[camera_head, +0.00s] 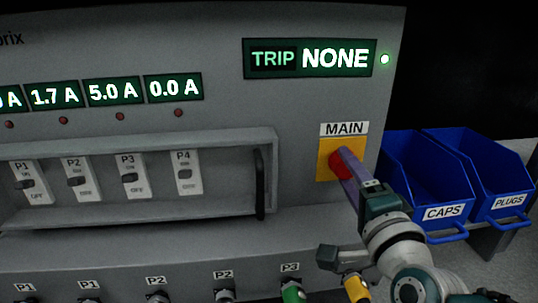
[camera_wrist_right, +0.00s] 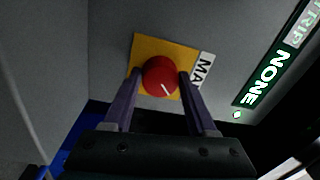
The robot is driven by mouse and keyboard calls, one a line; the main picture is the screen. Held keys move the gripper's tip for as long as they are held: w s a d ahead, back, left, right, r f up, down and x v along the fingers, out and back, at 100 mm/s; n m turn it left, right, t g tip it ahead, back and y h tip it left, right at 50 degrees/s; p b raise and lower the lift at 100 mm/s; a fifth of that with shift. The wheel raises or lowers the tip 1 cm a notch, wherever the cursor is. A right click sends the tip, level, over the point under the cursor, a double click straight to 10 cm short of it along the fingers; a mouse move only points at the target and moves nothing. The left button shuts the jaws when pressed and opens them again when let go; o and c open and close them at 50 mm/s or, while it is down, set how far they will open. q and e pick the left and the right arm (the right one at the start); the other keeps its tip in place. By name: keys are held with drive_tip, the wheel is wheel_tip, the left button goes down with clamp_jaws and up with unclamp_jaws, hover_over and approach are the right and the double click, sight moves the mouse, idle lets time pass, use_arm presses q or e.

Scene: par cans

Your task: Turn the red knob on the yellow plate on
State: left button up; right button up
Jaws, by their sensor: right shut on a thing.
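The yellow plate (camera_head: 327,172) sits on the grey panel under the MAIN label, and the red knob (camera_head: 337,165) is at its middle, partly hidden by my right gripper (camera_head: 342,163). In the right wrist view the red knob (camera_wrist_right: 160,76) lies between the two fingers of my right gripper (camera_wrist_right: 160,84), which touch its sides. A white line on the knob points down and right in that view. The yellow plate (camera_wrist_right: 146,47) shows around it. My left gripper is not in view.
A display (camera_head: 322,58) reads TRIP NONE, with a lit green lamp (camera_head: 385,59) beside it. Breaker switches (camera_head: 130,178) sit behind a black handle (camera_head: 260,184) at the left. Blue bins CAPS (camera_head: 425,180) and PLUGS (camera_head: 490,175) stand at the right. Sockets line the panel's foot.

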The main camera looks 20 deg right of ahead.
drive_tip(key=o, duration=1.4)
drive_tip(key=shift+c, duration=0.2)
drive_tip(key=shift+s, duration=0.15)
drive_tip(key=shift+s+a+p, duration=0.1)
drive_tip(key=shift+s+p, duration=0.2)
drive_tip(key=shift+p, duration=0.1)
drive_tip(key=p+v, duration=0.3)
drive_tip(key=v, duration=0.6)
drive_tip(key=shift+p, duration=0.35)
